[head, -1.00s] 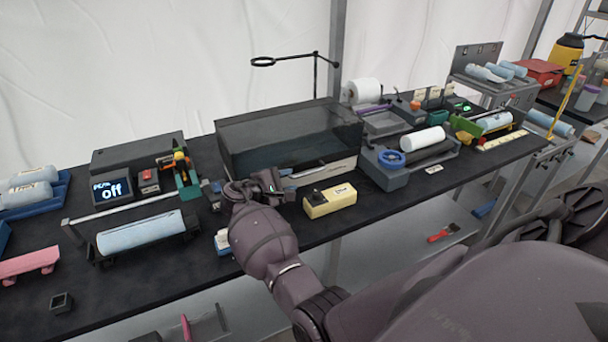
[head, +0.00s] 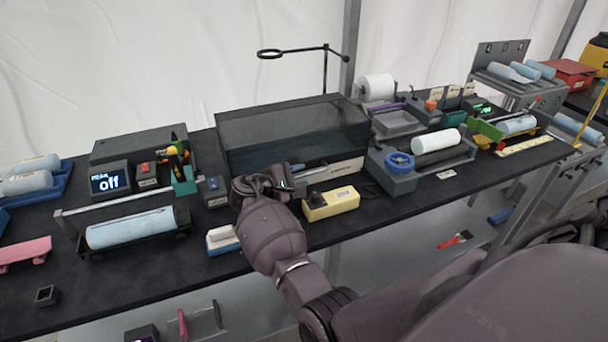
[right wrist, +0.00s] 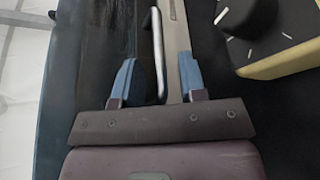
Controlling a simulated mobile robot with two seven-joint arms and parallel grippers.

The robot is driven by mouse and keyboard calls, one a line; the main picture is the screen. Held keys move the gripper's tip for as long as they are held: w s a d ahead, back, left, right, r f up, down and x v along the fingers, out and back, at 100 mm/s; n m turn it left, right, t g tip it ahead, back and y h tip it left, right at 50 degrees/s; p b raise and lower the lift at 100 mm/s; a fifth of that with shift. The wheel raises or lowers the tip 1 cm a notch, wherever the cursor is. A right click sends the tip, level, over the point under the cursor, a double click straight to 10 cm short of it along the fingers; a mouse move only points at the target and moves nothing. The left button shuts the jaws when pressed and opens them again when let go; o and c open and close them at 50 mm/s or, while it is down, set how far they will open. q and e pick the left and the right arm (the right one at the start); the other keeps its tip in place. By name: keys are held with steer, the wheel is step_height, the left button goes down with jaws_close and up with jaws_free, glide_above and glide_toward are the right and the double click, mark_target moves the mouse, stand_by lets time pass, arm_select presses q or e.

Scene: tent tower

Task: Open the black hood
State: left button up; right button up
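The black hood (head: 290,125) is a dark, see-through box at the back middle of the black table, and it looks closed. In the right wrist view its dark panel (right wrist: 90,60) fills the left, with a slim silver handle (right wrist: 158,50) beside a pale strip. My right gripper (head: 285,180) is at the hood's lower front edge. Its two blue fingers (right wrist: 158,75) are apart, one on each side of the handle's near end, with gaps visible. My left gripper is not in view.
A yellow box with a black knob (head: 331,202) stands just right of my right gripper; the knob also shows in the right wrist view (right wrist: 245,15). A blue-and-white block (head: 222,240) and a small dark button box (head: 212,190) are close on the left.

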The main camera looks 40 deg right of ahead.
steer(key=shift+d, duration=0.15)
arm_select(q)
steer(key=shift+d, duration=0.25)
arm_select(e)
steer(key=shift+c, duration=0.5)
jaws_close()
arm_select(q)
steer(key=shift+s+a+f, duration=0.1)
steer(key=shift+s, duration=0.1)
arm_select(e)
steer(key=shift+f, duration=0.1)
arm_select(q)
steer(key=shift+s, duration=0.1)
